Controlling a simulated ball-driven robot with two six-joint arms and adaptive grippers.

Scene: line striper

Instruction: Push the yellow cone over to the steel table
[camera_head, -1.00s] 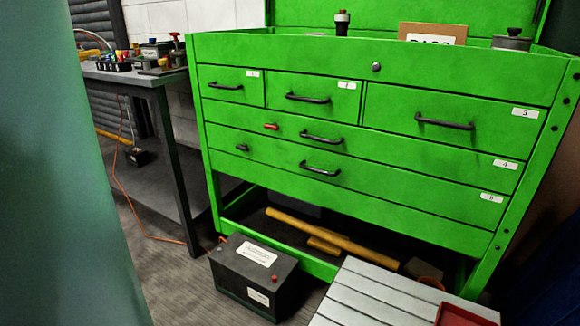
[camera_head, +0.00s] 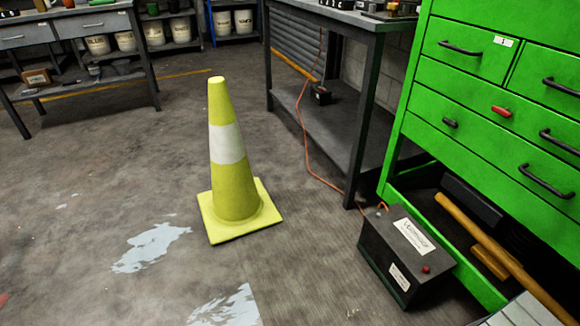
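The yellow cone (camera_head: 236,190) stands upright on the floor near the middle of the view. It has a white band and a square yellow base. A grey metal table (camera_head: 85,22) with drawers stands at the back left, well apart from the cone. A second dark grey table (camera_head: 352,22) stands closer, behind and to the right of the cone. I cannot tell for certain which of them is the steel table. Neither of my grippers is in view.
A black battery box (camera_head: 392,268) with an orange cable sits on the floor right of the cone, beside the green tool cabinet (camera_head: 470,118). White buckets (camera_head: 222,22) stand along the back. The floor (camera_head: 95,170) left of the cone is open, with pale patches.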

